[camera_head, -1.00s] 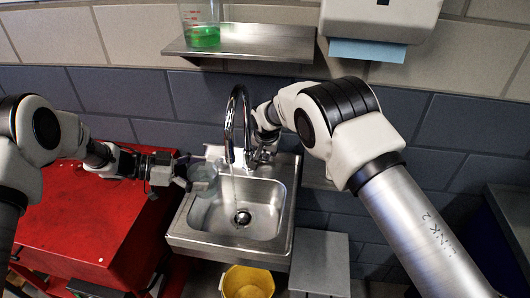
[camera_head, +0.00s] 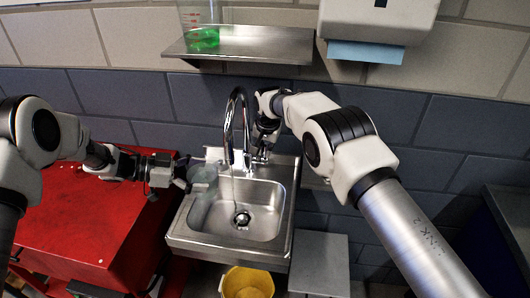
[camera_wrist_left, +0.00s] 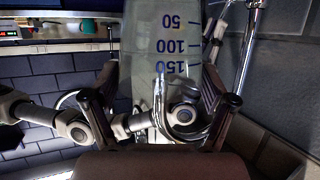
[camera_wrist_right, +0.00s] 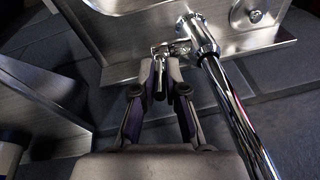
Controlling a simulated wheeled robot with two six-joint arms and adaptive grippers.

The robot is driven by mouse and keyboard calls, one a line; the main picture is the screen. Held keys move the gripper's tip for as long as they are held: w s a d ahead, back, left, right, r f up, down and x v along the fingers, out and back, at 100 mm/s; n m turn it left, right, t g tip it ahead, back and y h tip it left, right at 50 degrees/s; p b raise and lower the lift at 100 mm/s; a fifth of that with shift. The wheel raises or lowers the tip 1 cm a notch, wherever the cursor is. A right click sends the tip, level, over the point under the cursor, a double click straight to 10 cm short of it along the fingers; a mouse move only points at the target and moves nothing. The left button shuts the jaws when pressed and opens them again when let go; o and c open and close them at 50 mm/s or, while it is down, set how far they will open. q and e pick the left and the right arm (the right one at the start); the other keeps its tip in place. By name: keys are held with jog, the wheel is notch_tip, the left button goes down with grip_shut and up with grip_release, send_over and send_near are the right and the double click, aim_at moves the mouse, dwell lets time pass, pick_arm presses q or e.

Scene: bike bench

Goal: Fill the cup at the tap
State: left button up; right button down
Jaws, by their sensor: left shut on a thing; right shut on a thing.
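The cup (camera_head: 204,182), clear with marks 50, 100 and 150, is in my left gripper (camera_head: 184,176) at the left rim of the sink. The cup (camera_wrist_left: 172,45) fills the middle of the left wrist view between the fingers. The chrome tap (camera_head: 230,118) arches over the basin, to the right of the cup. A thin pale streak shows under its spout, apart from the cup. My right gripper (camera_wrist_right: 158,92) is shut on the small tap lever (camera_wrist_right: 160,76), behind the spout. The water level in the cup cannot be made out.
The steel sink (camera_head: 273,225) stands beside a red cabinet (camera_head: 85,225). A yellow bucket (camera_head: 248,283) is below. A shelf (camera_head: 265,44) with a beaker of green liquid (camera_head: 203,38) and a paper towel dispenser (camera_head: 385,15) are on the wall above.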

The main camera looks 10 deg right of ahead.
jog(key=shift+w+d+r+g, duration=0.1)
jog(key=shift+w+g, duration=0.15)
jog(key=shift+g, duration=0.05)
jog(key=c, duration=1.2)
grip_release()
